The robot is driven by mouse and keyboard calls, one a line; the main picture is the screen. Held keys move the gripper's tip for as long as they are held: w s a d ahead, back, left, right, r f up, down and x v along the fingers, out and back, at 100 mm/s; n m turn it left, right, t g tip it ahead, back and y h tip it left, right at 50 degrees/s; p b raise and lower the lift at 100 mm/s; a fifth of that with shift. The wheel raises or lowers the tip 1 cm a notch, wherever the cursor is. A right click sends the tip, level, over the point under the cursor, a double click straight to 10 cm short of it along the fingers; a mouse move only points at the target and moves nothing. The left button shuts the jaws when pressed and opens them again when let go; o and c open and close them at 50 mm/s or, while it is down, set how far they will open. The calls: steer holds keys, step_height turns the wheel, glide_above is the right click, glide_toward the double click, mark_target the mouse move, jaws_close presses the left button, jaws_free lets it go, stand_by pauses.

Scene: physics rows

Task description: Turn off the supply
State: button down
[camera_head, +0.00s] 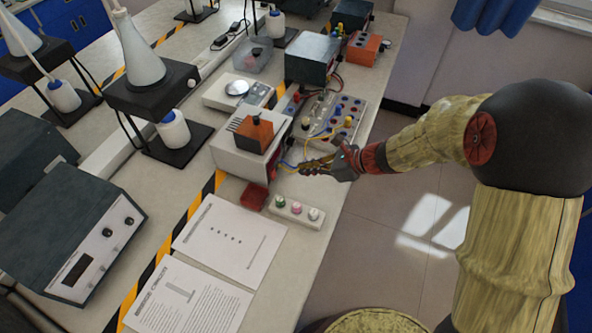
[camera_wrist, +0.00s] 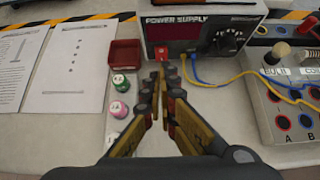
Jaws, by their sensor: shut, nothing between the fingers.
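The power supply (camera_head: 228,158) is a white box on the bench in the head view. In the wrist view its front panel (camera_wrist: 150,42) carries the label "POWER SUPPLY", a dark red display (camera_wrist: 172,32) and a black knob (camera_wrist: 228,40). A small red part (camera_wrist: 162,53), perhaps a switch, sits low on the panel; its position is too small to read. My gripper (camera_wrist: 160,78) is shut and empty, fingertips pointing at the panel just below and in front of this red part. In the head view my gripper (camera_head: 304,169) is right of the supply; contact cannot be told.
Blue and yellow wires run from a blue plug (camera_wrist: 191,60) to the circuit board (camera_wrist: 290,108) on the right. A red tray (camera_wrist: 124,54) and a white strip with colored knobs (camera_head: 296,212) lie nearby. Papers (camera_head: 230,240) cover the bench at the left.

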steer(key=v, duration=0.3)
steer(key=shift+a+r+p, duration=0.15)
steer(key=shift+r+p, duration=0.15)
steer(key=shift+p, duration=0.05)
steer(key=s+d+r+n+g+h, duration=0.1)
steer(key=s+d+n+g+h, duration=0.15)
steer(key=s+n, duration=0.45)
steer(key=s+d+r+n+g+h, duration=0.1)
steer(key=s+d+n+h, duration=0.1)
steer(key=s+d+n, duration=0.35)
steer(key=s+d+r+n+t+h, duration=0.2)
steer(key=s+d+r+n, duration=0.2)
steer(key=r, duration=0.4)
steer(key=s+d+r+n+t+h, duration=0.3)
steer(key=s+d+r+n, duration=0.2)
steer(key=r, duration=0.3)
steer(key=shift+s+d+r+t, duration=0.35)
steer(key=shift+s+d, duration=0.15)
steer(key=shift+s, duration=0.15)
